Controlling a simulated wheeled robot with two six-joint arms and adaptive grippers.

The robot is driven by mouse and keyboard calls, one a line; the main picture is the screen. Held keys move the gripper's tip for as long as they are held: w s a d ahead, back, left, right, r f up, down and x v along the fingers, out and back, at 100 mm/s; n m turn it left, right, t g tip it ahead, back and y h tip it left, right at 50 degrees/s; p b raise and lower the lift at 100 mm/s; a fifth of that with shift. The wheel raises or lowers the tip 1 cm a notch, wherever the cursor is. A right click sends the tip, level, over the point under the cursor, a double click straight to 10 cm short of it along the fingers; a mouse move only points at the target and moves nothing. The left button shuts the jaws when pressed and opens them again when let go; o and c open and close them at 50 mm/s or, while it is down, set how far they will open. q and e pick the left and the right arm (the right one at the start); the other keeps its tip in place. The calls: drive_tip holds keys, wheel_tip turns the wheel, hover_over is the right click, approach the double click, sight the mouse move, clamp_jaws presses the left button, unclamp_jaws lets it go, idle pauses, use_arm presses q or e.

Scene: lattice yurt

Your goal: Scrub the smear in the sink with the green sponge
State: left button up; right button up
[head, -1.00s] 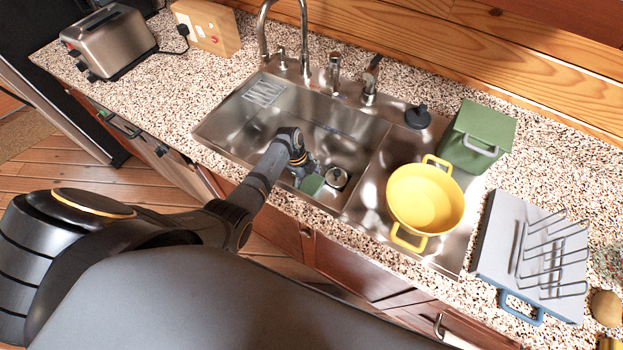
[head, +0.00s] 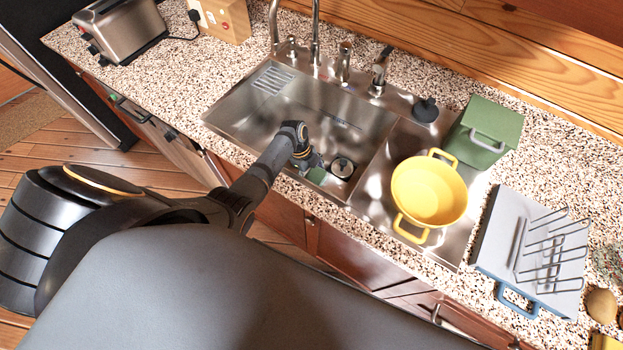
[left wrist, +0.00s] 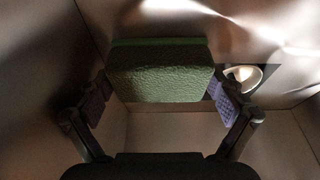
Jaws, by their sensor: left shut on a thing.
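My left gripper (head: 311,163) reaches down into the steel sink basin (head: 275,120). It is shut on the green sponge (head: 317,175), which shows large between the two fingers in the left wrist view (left wrist: 160,72). The sponge is low in the basin, beside the round drain (head: 342,167); the drain also shows in the left wrist view (left wrist: 243,76), right of the sponge. I cannot tell whether the sponge touches the basin floor. I cannot make out a clear smear; the arm and sponge hide part of the floor. My right gripper is not in view.
A yellow pot (head: 428,192) stands on the drainboard right of the basin, with a green box (head: 486,130) behind it. A rack on a grey board (head: 510,240) is farther right. Taps (head: 316,45) rise at the basin's back edge. A toaster (head: 120,30) stands at left.

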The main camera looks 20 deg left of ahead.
sight(318, 168)
use_arm(q)
drive_tip(key=shift+w, duration=0.2)
drive_tip(key=shift+w+d+f+b, duration=0.1)
drive_tip(key=shift+w+b, duration=0.25)
drive_tip(key=shift+w, duration=0.15)
drive_tip(key=shift+w+d+f+b, duration=0.1)
drive_tip(key=shift+w+b, duration=0.25)
drive_tip(key=shift+w, duration=0.15)
drive_tip(key=shift+w+r, duration=0.2)
drive_tip(key=shift+w, duration=0.05)
drive_tip(key=shift+w+d+b, duration=0.1)
drive_tip(key=shift+w+b, duration=0.6)
drive_tip(key=shift+w, duration=0.25)
drive_tip(key=shift+w+r, duration=0.1)
drive_tip(key=shift+w+d+f+b, duration=0.2)
drive_tip(key=shift+w+b, duration=0.5)
drive_tip(key=shift+b, duration=0.55)
drive_tip(key=shift+w, duration=0.2)
drive_tip(key=shift+w+r, duration=0.1)
drive_tip(key=shift+s+a+r+p, duration=0.1)
drive_tip(key=shift+s+r+p, duration=0.2)
drive_tip(key=shift+s+p, duration=0.75)
drive_tip(key=shift+p, duration=0.35)
drive_tip(key=shift+f, duration=0.15)
